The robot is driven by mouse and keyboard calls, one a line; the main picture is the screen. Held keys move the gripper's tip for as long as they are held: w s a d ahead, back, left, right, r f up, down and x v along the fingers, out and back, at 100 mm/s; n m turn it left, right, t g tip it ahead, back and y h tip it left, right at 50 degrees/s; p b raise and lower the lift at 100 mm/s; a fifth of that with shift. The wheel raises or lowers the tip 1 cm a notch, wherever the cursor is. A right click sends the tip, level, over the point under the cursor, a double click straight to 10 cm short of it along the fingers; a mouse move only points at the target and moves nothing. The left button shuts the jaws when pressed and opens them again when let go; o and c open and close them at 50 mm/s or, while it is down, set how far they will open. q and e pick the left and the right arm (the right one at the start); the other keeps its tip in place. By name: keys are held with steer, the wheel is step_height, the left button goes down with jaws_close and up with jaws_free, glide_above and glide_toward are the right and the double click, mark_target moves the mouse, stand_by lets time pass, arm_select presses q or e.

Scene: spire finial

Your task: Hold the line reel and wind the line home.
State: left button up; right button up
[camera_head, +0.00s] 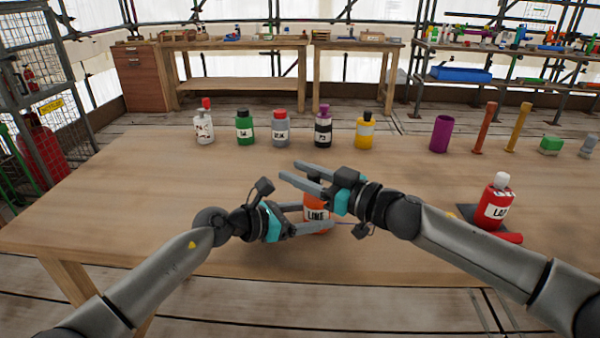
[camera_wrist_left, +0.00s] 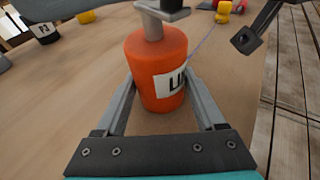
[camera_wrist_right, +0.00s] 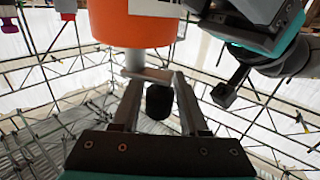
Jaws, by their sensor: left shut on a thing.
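The line reel (camera_head: 317,224) is an orange cylinder with a white label reading "LINE", standing on the workbench; it also shows in the left wrist view (camera_wrist_left: 155,72). My left gripper (camera_head: 308,220) is shut on its body, one finger on each side. A grey shaft and crank arm (camera_wrist_right: 148,73) with a black knob (camera_wrist_right: 159,101) sit on its top. My right gripper (camera_wrist_right: 157,90) is open, with its fingers on either side of the knob. In the head view the right gripper (camera_head: 290,174) hides the crank. A thin line (camera_wrist_left: 204,42) runs from the reel's side.
A red bottle (camera_head: 494,208) with a white cap stands at the right on a dark pad, beside a red object (camera_head: 508,237). Several bottles line the back, including a green one (camera_head: 245,131) and a yellow one (camera_head: 365,133). A purple cup (camera_head: 441,134) stands back right. The left benchtop is clear.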

jaws_close()
steer(key=shift+t, duration=0.3)
steer(key=shift+w+d+r+m+t+h, duration=0.1)
steer(key=shift+w+m+t+h, duration=0.3)
steer(key=shift+m+t+h, duration=1.3)
steer(key=shift+w+d+m+t+h, duration=0.1)
steer(key=shift+w+m+t+h, duration=0.5)
steer(key=shift+m+h, duration=1.25)
steer(key=shift+w+d+r+m+t+h, duration=0.1)
steer(key=shift+w+m+t+h, duration=0.15)
steer(key=shift+m+t+h, duration=1.6)
steer(key=shift+d+n+g+h, duration=0.1)
steer(key=shift+n+g+h, duration=0.35)
steer(key=shift+n+h, duration=0.2)
steer(key=shift+o, duration=1.6)
jaws_free()
steer(key=shift+f, duration=0.15)
